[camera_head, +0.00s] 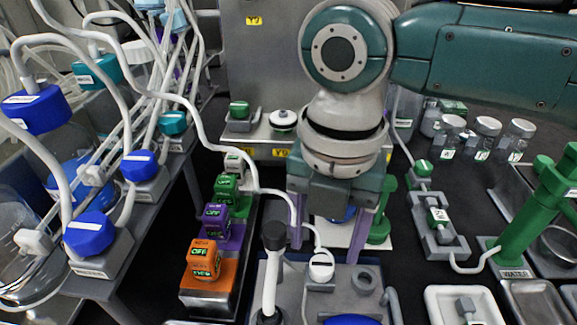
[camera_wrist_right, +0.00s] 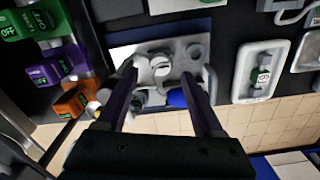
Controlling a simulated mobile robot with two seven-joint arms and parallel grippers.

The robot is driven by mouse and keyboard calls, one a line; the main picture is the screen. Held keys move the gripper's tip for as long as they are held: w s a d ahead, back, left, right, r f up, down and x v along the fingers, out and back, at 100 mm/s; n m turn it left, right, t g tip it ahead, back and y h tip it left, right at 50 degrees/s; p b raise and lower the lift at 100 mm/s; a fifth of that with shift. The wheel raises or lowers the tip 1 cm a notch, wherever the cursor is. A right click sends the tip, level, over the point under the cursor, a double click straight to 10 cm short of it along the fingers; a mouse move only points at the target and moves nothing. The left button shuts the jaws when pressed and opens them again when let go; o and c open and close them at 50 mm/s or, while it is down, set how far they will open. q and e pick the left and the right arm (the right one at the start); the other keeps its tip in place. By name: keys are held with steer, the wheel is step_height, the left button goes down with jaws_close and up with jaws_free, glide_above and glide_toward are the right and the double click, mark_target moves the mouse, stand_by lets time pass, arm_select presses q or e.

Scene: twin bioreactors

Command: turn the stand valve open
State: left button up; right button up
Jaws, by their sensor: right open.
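A small white round valve (camera_head: 321,266) with a dark label sits on a grey stand (camera_head: 290,290) at the bottom centre of the head view; I take it as the stand valve, but cannot read its label. I cannot tell whether the fingers touch anything. My left gripper is not in view.
Orange (camera_head: 204,262), purple (camera_head: 215,222) and green (camera_head: 226,188) OFF blocks stand left of the stand. A black-capped white tube (camera_head: 271,270) rises close to the gripper. A green post (camera_head: 533,215) stands right. Blue-capped vessels (camera_head: 88,234) and tubes crowd the left.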

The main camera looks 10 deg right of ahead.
mark_target(322, 263)
step_height(322, 263, up, 6)
steer(key=shift+f, duration=0.1)
